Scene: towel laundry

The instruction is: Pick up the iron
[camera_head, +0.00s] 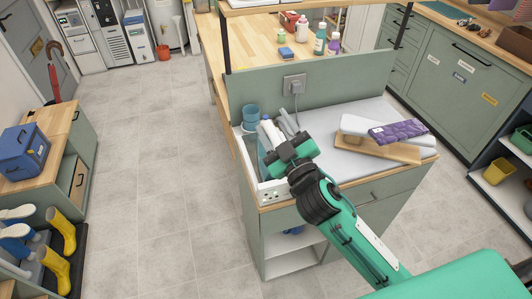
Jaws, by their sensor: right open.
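A white, upright-looking object (268,132) stands at the left end of the counter, just behind my right gripper. It looks like the iron, but the gripper covers part of it, so its full shape cannot be told. A cord runs from near it up to a wall outlet (294,84). My right gripper (273,165), on the teal and black arm from the lower right, is over this left end, close to the white object. It is open; its fingertips are mostly hidden, and whether it touches the object cannot be told. My left gripper is not in view.
A narrow tray or box (250,158) lies along the counter's left edge, with a blue cup (250,117) behind it. A green panel (330,78) rises behind the counter.

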